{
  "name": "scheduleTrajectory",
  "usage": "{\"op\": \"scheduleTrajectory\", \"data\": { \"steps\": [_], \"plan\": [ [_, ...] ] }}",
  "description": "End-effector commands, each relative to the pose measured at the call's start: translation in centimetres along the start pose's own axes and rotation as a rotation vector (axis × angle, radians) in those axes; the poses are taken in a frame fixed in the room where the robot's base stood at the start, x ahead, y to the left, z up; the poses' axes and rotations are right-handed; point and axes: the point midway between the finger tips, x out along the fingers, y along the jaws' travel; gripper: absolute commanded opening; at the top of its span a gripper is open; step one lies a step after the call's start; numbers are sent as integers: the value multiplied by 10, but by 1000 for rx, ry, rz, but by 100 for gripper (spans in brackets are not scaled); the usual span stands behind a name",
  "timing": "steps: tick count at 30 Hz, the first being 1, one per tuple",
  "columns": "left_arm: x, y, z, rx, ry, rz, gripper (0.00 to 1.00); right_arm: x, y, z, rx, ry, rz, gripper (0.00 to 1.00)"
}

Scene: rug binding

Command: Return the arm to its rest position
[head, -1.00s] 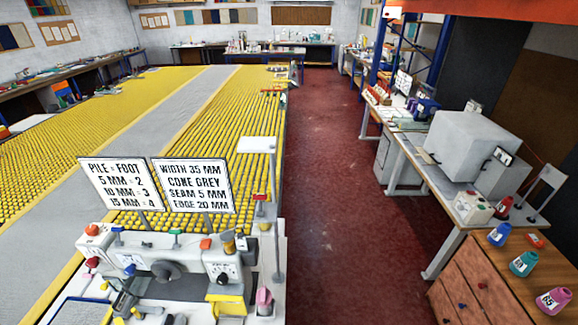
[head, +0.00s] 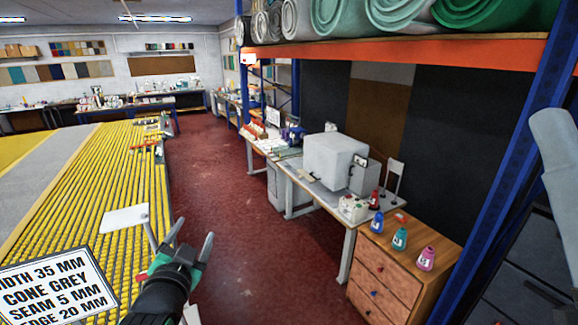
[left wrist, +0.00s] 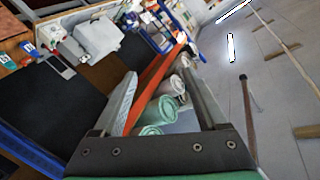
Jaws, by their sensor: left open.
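My left gripper (head: 192,240) shows at the lower middle of the head view, raised in front of the red floor beside the yellow roller table. Its two fingers are spread apart. In the left wrist view, the two fingers (left wrist: 165,105) stand wide apart with nothing held between them. Rolled rugs and the orange rack beam show beyond them in the background. My right gripper does not show in either view.
The yellow roller table (head: 95,190) fills the left side, with a white sign (head: 55,290) at its near end. A blue and orange rack (head: 400,55) holds rolled rugs. The red floor (head: 235,190) between is clear.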

Motion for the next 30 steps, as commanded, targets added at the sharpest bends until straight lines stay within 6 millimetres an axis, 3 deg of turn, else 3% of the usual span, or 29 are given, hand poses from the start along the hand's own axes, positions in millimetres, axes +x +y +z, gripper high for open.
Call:
{"op": "scheduleTrajectory", "data": {
  "steps": [1, 5, 6, 10, 12, 15, 16, 23, 26, 30],
  "plan": [
    [-18, -23, -35, -52, 94, -46, 75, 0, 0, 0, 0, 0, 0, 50],
    [-84, -78, -113, -196, 347, -144, 75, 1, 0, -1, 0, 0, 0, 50],
    [-109, -93, -134, -242, 430, -167, 75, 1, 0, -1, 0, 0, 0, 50],
    [-197, -133, -183, -382, 692, -218, 75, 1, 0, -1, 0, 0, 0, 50],
    [-240, -146, -198, -448, 812, -224, 75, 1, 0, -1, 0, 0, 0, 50],
    [-284, -156, -209, -531, 936, -205, 75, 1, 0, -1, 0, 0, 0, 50],
    [-292, -156, -211, -562, 964, -189, 75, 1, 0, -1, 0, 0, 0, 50],
    [-289, -153, -208, -648, 973, -137, 75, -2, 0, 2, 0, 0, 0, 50],
    [-286, -142, -194, -646, 972, -138, 75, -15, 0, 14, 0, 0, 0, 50],
    [-279, -111, -152, -645, 971, -139, 75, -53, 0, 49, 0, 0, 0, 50]
  ]
}}
